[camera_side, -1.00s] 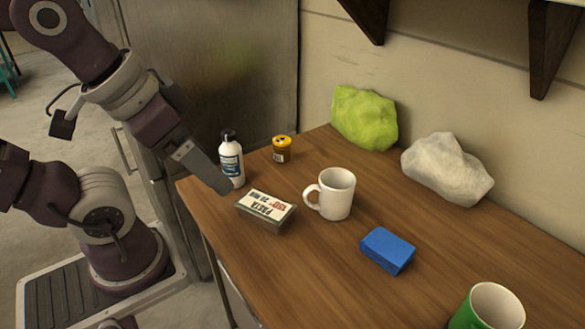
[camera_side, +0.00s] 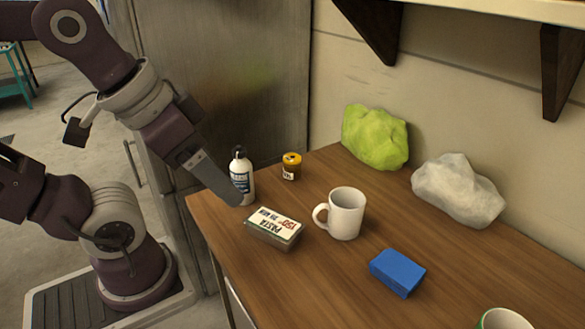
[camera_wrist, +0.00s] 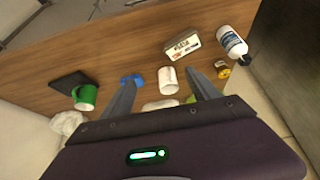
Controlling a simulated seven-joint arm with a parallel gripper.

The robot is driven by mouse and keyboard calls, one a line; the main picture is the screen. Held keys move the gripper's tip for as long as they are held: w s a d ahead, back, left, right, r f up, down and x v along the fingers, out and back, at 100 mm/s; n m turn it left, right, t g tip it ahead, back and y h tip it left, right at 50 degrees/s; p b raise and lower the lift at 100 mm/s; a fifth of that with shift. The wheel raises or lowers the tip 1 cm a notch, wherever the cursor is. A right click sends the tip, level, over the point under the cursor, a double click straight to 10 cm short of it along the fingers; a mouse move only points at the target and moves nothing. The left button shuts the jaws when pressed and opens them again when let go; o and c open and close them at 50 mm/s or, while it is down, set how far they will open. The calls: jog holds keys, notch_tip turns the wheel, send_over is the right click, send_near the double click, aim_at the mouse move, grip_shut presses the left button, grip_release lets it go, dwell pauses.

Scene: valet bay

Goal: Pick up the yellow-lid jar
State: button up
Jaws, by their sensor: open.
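The yellow-lid jar (camera_side: 291,168) is a small, squat jar with a yellow lid and a dark body with a label. It stands upright towards the back of the wooden table, right of a white bottle. In the wrist view the jar (camera_wrist: 222,69) is small, just beyond the right finger. My gripper (camera_side: 238,203) is at the table's left side in the side view, in front of the bottle and apart from the jar. In the wrist view my gripper (camera_wrist: 162,78) has its fingers spread, with nothing held between them.
The white bottle (camera_side: 242,180) and pasta box (camera_side: 273,227) are close to my gripper. A white mug (camera_side: 346,214), blue block (camera_side: 397,272), lime lump (camera_side: 375,137) and pale lump (camera_side: 457,190) lie farther right. A green mug (camera_wrist: 86,96) sits beside a dark flat object (camera_wrist: 70,82).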

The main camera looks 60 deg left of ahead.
jog(key=w+a+r+n+g+h, duration=0.1)
jog(key=w+a+r+n+h, duration=0.15)
jog(key=w+n, duration=0.5)
jog(key=w+a+r+n+g+h, duration=0.1)
jog(key=w+r+n+h, duration=0.25)
jog(key=w+n, duration=0.35)
jog(key=w+a+f+n+t+h, duration=0.1)
jog(key=w+a+n+t, duration=0.1)
jog(key=w+a+n, duration=0.35)
jog(key=w+a+n+t+h, duration=0.1)
jog(key=w+a+n+t, duration=0.1)
jog(key=a, duration=0.6)
jog(key=w+a+f+n+t+h, duration=0.1)
jog(key=w+a+n+t, duration=0.1)
jog(key=w+a+n, duration=0.35)
send_over(302, 177)
jog(key=s+a, duration=0.5)
jog(key=shift+n+t, duration=0.25)
jog(key=shift+t, duration=0.15)
notch_tip(302, 177, down, 24)
jog(key=shift+d, duration=0.15)
jog(key=x, duration=0.7)
jog(key=shift+d+f, duration=0.25)
jog(key=c, duration=1.4)
